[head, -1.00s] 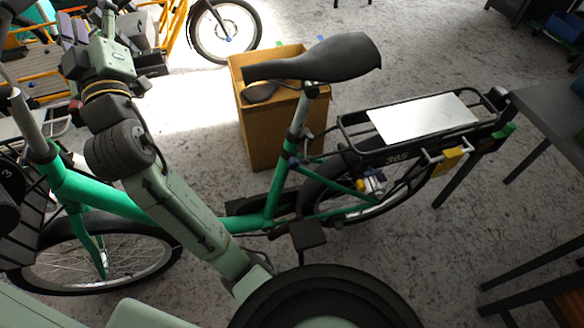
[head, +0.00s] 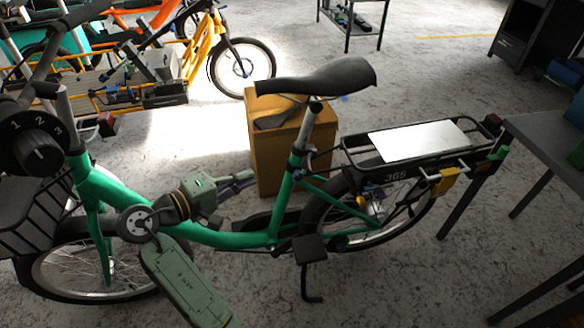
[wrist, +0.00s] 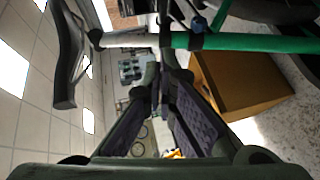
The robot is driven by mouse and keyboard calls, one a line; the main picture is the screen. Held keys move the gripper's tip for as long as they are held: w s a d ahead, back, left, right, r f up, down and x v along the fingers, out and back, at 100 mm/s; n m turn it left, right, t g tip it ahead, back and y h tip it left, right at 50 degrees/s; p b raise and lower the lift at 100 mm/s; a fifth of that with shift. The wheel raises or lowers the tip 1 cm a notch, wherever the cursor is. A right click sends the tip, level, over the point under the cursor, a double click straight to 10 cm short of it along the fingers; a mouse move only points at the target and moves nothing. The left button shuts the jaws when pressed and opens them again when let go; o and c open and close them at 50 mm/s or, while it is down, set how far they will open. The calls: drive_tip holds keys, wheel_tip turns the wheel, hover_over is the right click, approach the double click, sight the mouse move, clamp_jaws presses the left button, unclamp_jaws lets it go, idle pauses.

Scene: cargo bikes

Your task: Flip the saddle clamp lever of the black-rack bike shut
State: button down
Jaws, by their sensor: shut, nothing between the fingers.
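The green bike (head: 205,234) has a black rear rack (head: 358,157) marked 365 and a black saddle (head: 322,80). The saddle clamp (head: 297,156) sits where the silver seat post (head: 302,128) enters the green seat tube. A small dark part, possibly its lever, sticks out to the right there; its position is unclear. In the wrist view the clamp (wrist: 190,41) shows beyond the fingertips, with the seat tube (wrist: 262,43) to its right. My gripper (head: 250,178) is shut and empty, left of the seat tube and apart from it. It also shows in the wrist view (wrist: 162,72).
A brown cardboard box (head: 270,165) stands behind the seat tube, close to my gripper. A dark table (head: 550,135) is at the right. The green frame tube runs beneath my gripper. Orange and yellow bikes (head: 195,60) stand behind.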

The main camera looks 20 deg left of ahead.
drive_tip(key=shift+w, duration=0.1)
drive_tip(key=s+d+p+x, duration=0.1)
drive_tip(key=d+p+x, duration=0.1)
drive_tip(key=x, duration=1)
drive_tip(key=shift+w+d+f+p, duration=0.15)
drive_tip(key=shift+d+f+p, duration=0.1)
drive_tip(key=shift+d+p, duration=0.25)
drive_tip(key=shift+d+n+y, duration=0.2)
drive_tip(key=shift+n+y, duration=0.1)
drive_tip(key=shift+y, duration=0.1)
